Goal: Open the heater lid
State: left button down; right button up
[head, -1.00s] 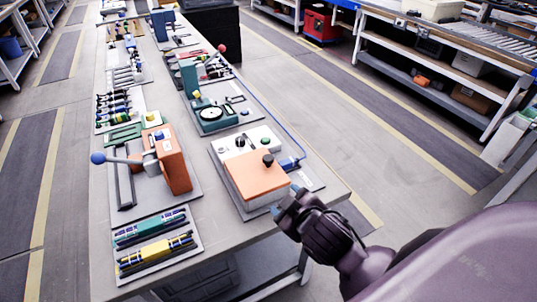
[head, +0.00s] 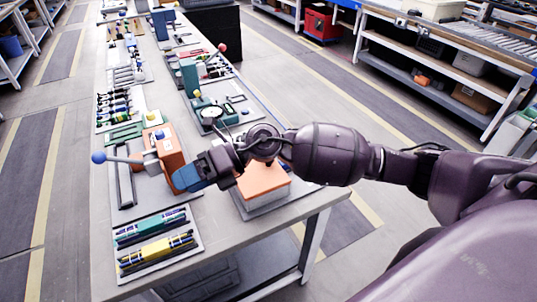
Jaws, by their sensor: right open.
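The heater's orange lid (head: 263,187) lies flat and shut on its light base, right of the table's middle in the head view. My right arm crosses over its rear part, hiding the lid's black knob and the panel behind it. My right gripper (head: 184,179) is open, left of the heater and apart from the lid. Its blue fingertips overlap the lower edge of the orange lever device in the picture; I cannot tell whether they touch it. My left gripper is out of view.
The orange lever device (head: 168,150) with a blue ball handle (head: 99,157) stands left of my gripper. Trays with green (head: 150,228) and yellow (head: 157,251) parts lie at the front left. The bare table (head: 222,240) is clear in front of the heater.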

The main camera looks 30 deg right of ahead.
jog(key=w+d+n+g+h, duration=0.15)
jog(key=w+d+h, duration=0.25)
jog(key=d+h, duration=0.5)
jog(key=w+d+n+h, duration=0.2)
jog(key=w+d+h, duration=0.3)
jog(key=d, duration=0.9)
jog(key=shift+h, duration=0.4)
jog(key=f, duration=0.7)
jog(key=s+f, duration=0.1)
jog(key=f, duration=0.2)
jog(key=shift+a+f+b, duration=0.15)
jog(key=shift+f+b, duration=0.2)
jog(key=shift+f, duration=0.05)
jog(key=shift+w+r, duration=0.1)
grip_shut()
